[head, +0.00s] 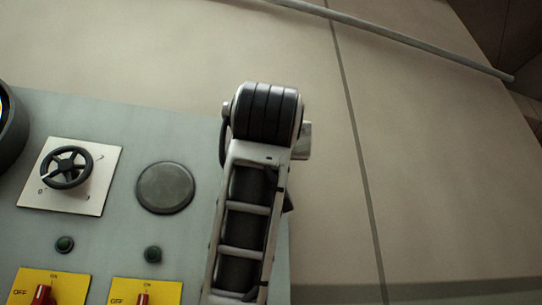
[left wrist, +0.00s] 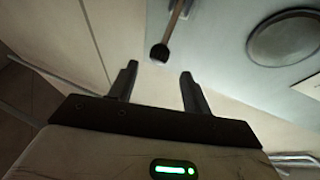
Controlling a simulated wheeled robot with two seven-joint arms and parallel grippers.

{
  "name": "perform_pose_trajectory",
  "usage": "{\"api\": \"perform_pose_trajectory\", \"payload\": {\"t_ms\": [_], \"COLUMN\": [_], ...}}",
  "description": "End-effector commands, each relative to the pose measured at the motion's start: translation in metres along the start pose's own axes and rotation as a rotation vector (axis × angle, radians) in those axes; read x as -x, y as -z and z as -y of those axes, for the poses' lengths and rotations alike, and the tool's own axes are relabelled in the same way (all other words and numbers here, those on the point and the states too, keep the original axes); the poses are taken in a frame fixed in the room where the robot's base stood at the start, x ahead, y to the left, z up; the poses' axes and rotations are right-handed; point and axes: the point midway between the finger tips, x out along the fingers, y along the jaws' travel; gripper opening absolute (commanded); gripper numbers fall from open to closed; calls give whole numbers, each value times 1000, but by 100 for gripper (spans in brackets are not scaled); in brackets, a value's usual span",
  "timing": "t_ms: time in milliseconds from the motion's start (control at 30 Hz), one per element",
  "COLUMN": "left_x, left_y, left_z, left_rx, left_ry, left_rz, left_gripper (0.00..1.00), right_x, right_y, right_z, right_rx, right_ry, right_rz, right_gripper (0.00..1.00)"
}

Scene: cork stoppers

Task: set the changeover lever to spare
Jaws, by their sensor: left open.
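A lever with a brownish shaft and a dark rounded knob (left wrist: 160,52) shows at the top of the left wrist view, against the pale grey panel. My left gripper (left wrist: 160,71) is open and empty in that view. The knob appears just beyond the fingertips, in line with the gap between them; I see no contact. In the head view one of my arm links stands in front of the panel's right part, and I cannot make out the lever or either gripper there. The spare marking is not visible.
The grey panel (head: 117,120) carries a black handwheel (head: 67,167) on a white plate, a round dark disc (head: 165,188), small dark buttons and red switches (head: 43,295) on yellow plates. A pipe (head: 400,36) crosses the beige wall. The wall right of the panel looks clear.

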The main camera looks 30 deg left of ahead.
Motion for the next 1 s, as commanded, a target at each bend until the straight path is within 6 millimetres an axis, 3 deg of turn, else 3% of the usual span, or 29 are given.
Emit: {"api": "perform_pose_trajectory", "payload": {"t_ms": [33, 200, 400, 833, 867, 1000], "left_x": [-14, -49, -76, -84, -84, -84], "left_y": [3, 3, 2, -1, -1, 0], "left_z": [1, 1, 0, 0, 0, 0], "left_rx": [-1, -1, 0, 0, 0, 0], "left_ry": [3, 2, 0, 0, 0, 0], "left_rz": [5, 4, 2, 0, 0, 0], "left_gripper": [49, 49, 49, 49, 43, 4], "right_x": [5, 10, 11, 11, 11, 12], "right_y": [5, 11, 17, 14, 14, 14], "right_z": [0, -2, -9, -10, -10, -9], "right_rx": [-3, -6, -1, -1, -1, -1], "right_ry": [-3, -12, -27, -31, -30, -28], "right_rz": [5, 5, 3, 7, 7, 11], "right_gripper": [87, 87, 87, 87, 87, 87]}}
